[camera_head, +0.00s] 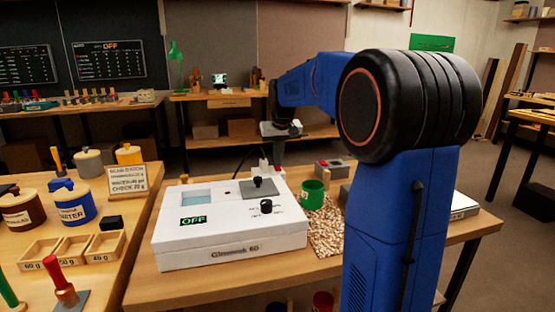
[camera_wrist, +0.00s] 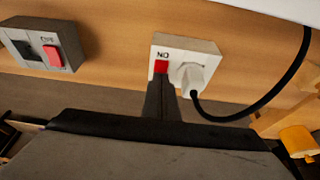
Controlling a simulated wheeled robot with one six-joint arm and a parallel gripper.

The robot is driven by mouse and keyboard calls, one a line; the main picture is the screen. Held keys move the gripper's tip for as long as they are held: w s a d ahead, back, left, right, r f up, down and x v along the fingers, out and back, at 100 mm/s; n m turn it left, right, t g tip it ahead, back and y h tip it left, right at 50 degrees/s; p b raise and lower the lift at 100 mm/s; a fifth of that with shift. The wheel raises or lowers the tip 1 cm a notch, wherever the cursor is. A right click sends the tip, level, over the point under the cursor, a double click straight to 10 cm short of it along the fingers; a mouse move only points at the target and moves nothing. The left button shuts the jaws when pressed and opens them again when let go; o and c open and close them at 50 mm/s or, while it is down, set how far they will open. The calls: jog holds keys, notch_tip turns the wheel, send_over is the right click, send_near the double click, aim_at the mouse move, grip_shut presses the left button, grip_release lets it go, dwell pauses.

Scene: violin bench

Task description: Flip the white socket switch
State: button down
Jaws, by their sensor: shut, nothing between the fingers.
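The white socket (camera_wrist: 200,46) sits on the wooden bench in the wrist view. It has a red switch (camera_wrist: 161,67) beside upside-down lettering that reads ON. A white plug (camera_wrist: 189,77) with a black cable is in the socket. My gripper (camera_wrist: 161,80) is shut and empty, its fingertips at the red switch's near edge and hiding part of it. I cannot tell whether they touch it. In the head view my gripper (camera_head: 277,160) points down at the bench's back edge, behind the white machine.
A grey box (camera_wrist: 42,47) with a red switch is left of the socket in the wrist view. The white machine (camera_head: 225,238) shows OFF on its display. A green cup (camera_head: 313,194) stands right of it. The black cable (camera_wrist: 275,95) loops right of the plug.

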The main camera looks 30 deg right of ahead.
jog(key=shift+s+a+f, duration=0.2)
jog(key=shift+s+f, duration=0.2)
jog(key=shift+s, duration=0.35)
jog(key=w+v, duration=0.1)
jog(key=v, duration=1.3)
jog(key=shift+d+r, duration=0.15)
jog(key=shift+r, duration=0.2)
